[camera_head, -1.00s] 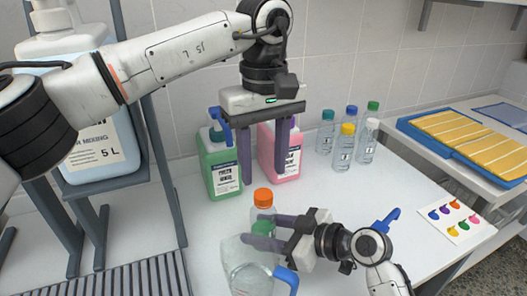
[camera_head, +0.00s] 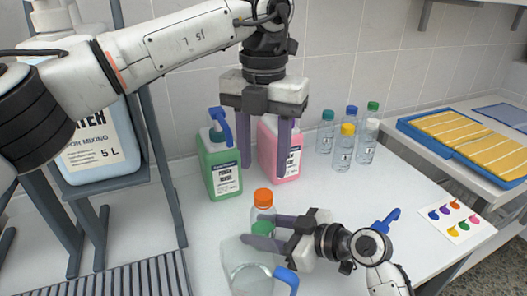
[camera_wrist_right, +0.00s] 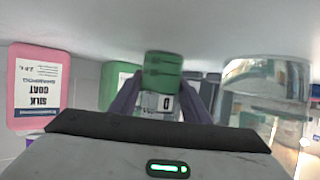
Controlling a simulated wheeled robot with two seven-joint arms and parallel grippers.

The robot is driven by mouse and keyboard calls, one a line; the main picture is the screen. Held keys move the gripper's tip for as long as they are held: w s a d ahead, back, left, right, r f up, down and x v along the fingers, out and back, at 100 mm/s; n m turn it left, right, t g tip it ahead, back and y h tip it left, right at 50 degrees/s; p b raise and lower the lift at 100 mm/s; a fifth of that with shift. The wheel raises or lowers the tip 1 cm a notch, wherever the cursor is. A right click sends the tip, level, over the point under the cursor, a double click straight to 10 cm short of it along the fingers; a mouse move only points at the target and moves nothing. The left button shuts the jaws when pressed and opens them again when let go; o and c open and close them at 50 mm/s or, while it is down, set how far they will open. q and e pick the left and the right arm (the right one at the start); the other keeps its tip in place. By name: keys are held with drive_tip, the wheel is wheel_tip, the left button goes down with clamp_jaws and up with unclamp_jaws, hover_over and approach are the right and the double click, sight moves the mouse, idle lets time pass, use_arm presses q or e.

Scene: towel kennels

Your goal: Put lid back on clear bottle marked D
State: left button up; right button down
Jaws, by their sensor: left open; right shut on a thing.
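My right gripper (camera_head: 268,230) is shut on a clear bottle whose label, marked D (camera_wrist_right: 165,106), shows between its fingers in the right wrist view. A green part (camera_wrist_right: 163,72) shows at the bottle's end there; I cannot tell whether it is a lid or contents. My left gripper (camera_head: 263,168) is open and empty, in front of the pink jug.
A clear pitcher (camera_head: 248,278) with a blue handle stands close by the right fingers. The green jug (camera_head: 224,174) and pink jug (camera_head: 279,162) stand behind. Several small capped bottles (camera_head: 343,156) stand farther back.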

sight(264, 194)
use_arm(q)
drive_tip(key=n, duration=0.6)
drive_tip(key=shift+r+n, duration=0.2)
drive_tip(key=shift+n, duration=0.2)
drive_tip(key=n, duration=0.6)
drive_tip(key=shift+r, duration=0.2)
drive_tip(key=shift+f, duration=0.1)
drive_tip(key=shift+f, duration=3.95)
drive_tip(key=shift+c, duration=0.4)
